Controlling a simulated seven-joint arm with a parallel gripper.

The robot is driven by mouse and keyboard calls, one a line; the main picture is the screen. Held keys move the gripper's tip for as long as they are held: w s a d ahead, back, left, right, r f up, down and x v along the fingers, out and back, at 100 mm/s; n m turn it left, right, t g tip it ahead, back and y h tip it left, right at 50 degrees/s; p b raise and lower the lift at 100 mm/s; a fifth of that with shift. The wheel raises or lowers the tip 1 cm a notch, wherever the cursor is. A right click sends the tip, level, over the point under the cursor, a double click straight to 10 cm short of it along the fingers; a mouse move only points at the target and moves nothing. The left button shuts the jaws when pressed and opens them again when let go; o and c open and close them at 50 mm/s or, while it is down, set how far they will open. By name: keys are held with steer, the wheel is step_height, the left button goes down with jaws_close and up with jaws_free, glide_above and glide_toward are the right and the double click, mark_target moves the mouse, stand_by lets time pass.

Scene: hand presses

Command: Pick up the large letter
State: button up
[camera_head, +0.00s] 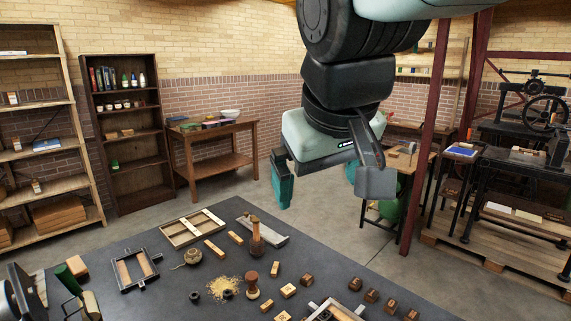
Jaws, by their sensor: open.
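Several small wooden blocks lie on the dark table; I cannot tell which of them is the large letter. A light block with a dark mark (288,291) lies near the middle front, with another light block (266,305) just left of it. Darker brown blocks (371,295) sit in a row to the right, and one brown block (307,280) lies between. My gripper (329,200) is open and empty, high above the table's far right side, fingers pointing down. It is well apart from all the blocks.
The table (180,290) also holds a wooden-handled tool (257,240), a turned wooden stamp (252,287), a framed tray (192,227), a small frame (138,270) and a heap of yellow grains (222,287). A red post (425,140) stands behind my gripper at right.

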steer(key=s+d+f+m, duration=0.4)
steer(key=s+d+f, duration=0.1)
steer(key=s, duration=0.5)
steer(key=shift+d, duration=0.75)
steer(key=shift+s+d+f, duration=0.1)
steer(key=shift+s+f, duration=0.15)
steer(key=shift+f, duration=0.05)
steer(key=shift+c, duration=0.3)
steer(key=c, duration=0.4)
steer(key=shift+o, duration=0.2)
